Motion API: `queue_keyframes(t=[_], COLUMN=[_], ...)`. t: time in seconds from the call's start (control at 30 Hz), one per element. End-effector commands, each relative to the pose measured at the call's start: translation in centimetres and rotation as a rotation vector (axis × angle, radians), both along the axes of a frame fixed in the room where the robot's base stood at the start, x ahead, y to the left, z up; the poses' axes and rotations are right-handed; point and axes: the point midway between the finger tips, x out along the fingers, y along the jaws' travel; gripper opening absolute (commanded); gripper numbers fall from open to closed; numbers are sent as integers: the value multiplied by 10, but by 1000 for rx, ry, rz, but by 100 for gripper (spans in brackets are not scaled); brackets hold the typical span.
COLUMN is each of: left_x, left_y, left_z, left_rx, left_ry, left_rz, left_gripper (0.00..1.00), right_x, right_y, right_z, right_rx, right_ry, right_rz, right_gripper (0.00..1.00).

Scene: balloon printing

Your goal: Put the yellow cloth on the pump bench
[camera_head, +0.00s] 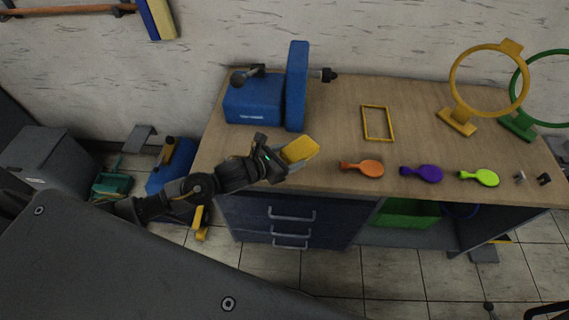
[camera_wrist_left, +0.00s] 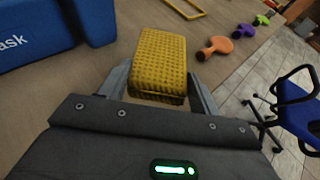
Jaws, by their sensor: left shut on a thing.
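The yellow cloth (camera_head: 300,149) is a folded, waffle-textured block. My left gripper (camera_head: 287,159) is shut on it at the front left of the wooden bench (camera_head: 340,92), with the blue pump (camera_head: 254,99) on it. In the left wrist view the cloth (camera_wrist_left: 159,62) sits between the two fingers of my left gripper (camera_wrist_left: 158,90). The cloth is over the bench top near its front edge; I cannot tell whether it touches the surface.
A yellow frame (camera_head: 377,123) lies mid-bench. A yellow ring stand (camera_head: 457,122) and a green one (camera_head: 519,126) stand at the right. Bare wood lies between pump and frame.

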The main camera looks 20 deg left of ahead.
Motion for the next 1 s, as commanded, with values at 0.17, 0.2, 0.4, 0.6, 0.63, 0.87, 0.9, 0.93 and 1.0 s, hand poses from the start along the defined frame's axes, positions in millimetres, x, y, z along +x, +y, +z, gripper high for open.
queue_keyframes(t=[0.17,0.2,0.4,0.6,0.63,0.87,0.9,0.93,1.0], left_x=[5,6,5,5,5,5,5,5,5], left_y=[14,16,15,15,15,15,15,15,15], left_z=[-22,-30,-51,-49,-49,-52,-52,-52,-52], left_rx=[2,3,0,0,0,1,1,1,1], left_ry=[0,2,0,0,0,1,1,1,1], left_rz=[2,3,1,1,1,1,1,1,1], left_gripper=[41,41,41,41,41,75,80,84,85], right_x=[0,0,1,3,3,4,4,5,5], right_y=[1,1,0,-10,-12,-18,-17,-17,-15], right_z=[-17,-22,-37,-34,-34,-36,-36,-36,-36], right_rx=[1,1,-2,-13,-15,-22,-22,-21,-20], right_ry=[0,0,3,-2,-1,-3,-4,-4,-4], right_rz=[0,0,-1,3,4,5,4,4,3], right_gripper=[36,36,36,36,36,36,36,36,36])
